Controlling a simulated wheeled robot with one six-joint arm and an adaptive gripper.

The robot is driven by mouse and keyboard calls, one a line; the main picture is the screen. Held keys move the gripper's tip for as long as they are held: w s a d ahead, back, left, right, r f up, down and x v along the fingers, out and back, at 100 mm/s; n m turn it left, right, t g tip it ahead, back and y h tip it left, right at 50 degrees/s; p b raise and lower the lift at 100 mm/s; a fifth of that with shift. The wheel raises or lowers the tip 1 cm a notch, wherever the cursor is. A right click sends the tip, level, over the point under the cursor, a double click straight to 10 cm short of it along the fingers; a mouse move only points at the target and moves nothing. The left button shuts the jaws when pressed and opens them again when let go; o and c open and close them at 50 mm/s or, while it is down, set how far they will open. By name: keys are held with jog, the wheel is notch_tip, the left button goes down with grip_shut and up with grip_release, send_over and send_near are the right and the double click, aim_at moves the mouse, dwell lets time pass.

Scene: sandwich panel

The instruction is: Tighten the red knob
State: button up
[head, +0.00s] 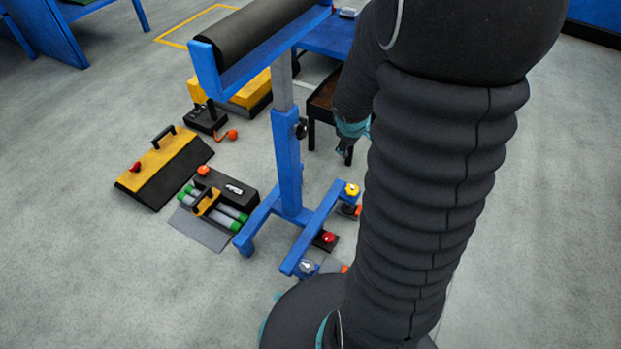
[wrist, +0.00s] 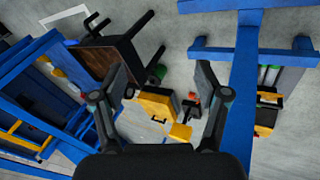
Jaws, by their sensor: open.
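A red knob (head: 328,237) sits on a small dark base on the floor beside the foot of the blue stand in the head view. A yellow-topped knob (head: 352,189) and a grey-topped one (head: 306,266) stand near it. My gripper (head: 345,150) hangs above and behind these knobs, right of the stand's column, partly hidden by my arm. In the wrist view my gripper (wrist: 162,76) has its two fingers wide apart with nothing between them. I cannot pick out the red knob for certain in the wrist view.
The blue roller stand (head: 288,165) rises close to my gripper. A yellow-and-black ramp-shaped box (head: 165,168) with another red knob, and a tray of green-ended cylinders (head: 187,228), lie left. A dark stool (wrist: 112,58) shows in the wrist view.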

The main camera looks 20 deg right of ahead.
notch_tip(320, 180, down, 8)
jog(key=d+f+n+y+p, duration=0.1)
jog(key=d+n+p, duration=0.1)
jog(key=d, duration=0.1)
jog(key=n+g+y+p, duration=0.2)
jog(key=n+y+p, duration=0.15)
jog(key=y, duration=0.25)
send_near(329, 237)
jog(key=shift+n, duration=0.35)
jog(key=b+x, duration=0.3)
jog(key=x, duration=0.5)
jog(key=shift+a+f, duration=0.15)
jog(key=shift+f, duration=0.2)
